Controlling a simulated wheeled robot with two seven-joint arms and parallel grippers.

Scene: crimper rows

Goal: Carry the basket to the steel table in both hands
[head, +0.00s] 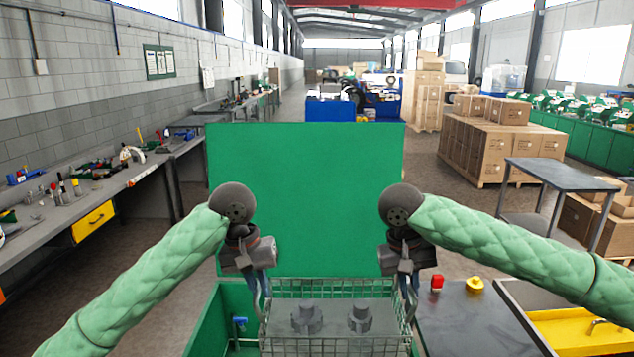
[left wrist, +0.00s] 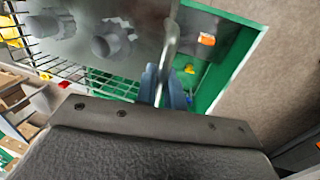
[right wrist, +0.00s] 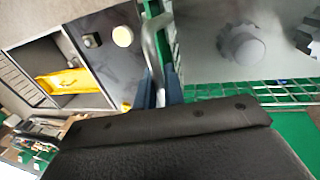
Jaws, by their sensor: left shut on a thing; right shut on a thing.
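The wire basket (head: 335,287) is low in the middle of the head view, with grey gear-like parts (head: 307,319) inside. My left gripper (head: 262,284) is shut on the handle at its left side, and the left wrist view shows the fingers (left wrist: 163,87) around a metal bar. My right gripper (head: 408,284) is shut on the handle at its right side, also seen in the right wrist view (right wrist: 158,88). The basket looks level; its underside is hidden. A grey steel-looking table (head: 560,173) on legs stands at the right, away from both grippers.
A green upright panel (head: 305,190) stands right behind the basket, with a green bin (head: 205,325) at lower left. A dark worktop (head: 470,325) with red and yellow buttons is at right. A workbench (head: 60,215) lines the left wall; stacked cartons (head: 490,145) stand back right.

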